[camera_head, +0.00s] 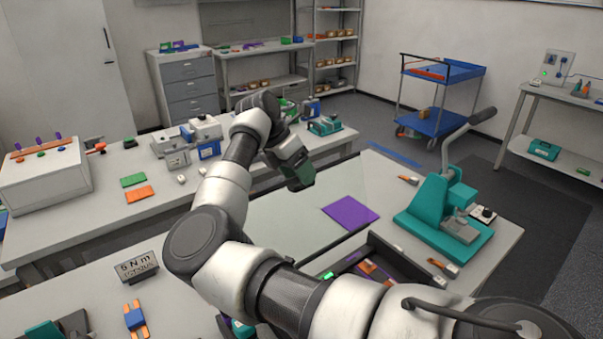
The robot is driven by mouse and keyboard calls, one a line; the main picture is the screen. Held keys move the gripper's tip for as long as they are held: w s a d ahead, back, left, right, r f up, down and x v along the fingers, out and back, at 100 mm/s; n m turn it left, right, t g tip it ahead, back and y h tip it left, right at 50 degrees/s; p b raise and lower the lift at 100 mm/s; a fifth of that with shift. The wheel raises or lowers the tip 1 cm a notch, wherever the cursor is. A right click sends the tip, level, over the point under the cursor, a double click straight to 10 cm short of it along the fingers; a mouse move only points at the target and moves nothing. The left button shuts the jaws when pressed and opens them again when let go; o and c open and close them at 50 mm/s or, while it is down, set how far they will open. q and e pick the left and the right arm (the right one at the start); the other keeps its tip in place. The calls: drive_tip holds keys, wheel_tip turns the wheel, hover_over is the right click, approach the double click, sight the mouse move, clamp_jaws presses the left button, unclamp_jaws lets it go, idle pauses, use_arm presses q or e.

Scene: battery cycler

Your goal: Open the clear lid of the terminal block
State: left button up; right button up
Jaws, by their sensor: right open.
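I cannot make out a clear lid or surely tell which thing is the terminal block. A white box (45,183) with an orange strip and purple and green posts on top stands on the bench at the left. Grey and blue units (208,148) stand farther along that bench, with a small teal device (325,126) near its right end. My right gripper (298,180) is open, dark green at the end, and hangs over the table behind the purple mat, apart from these things. My right arm hides part of both tables. My left gripper is not in view.
A purple mat (351,212) lies on the near table. A teal lever press (438,215) stands at its right, beside a dark tray (385,247) partly behind my arm. A "5 N m" block (137,267) is at the left. A blue cart (440,97) stands behind.

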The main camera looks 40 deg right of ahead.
drive_tip(key=shift+x, duration=1)
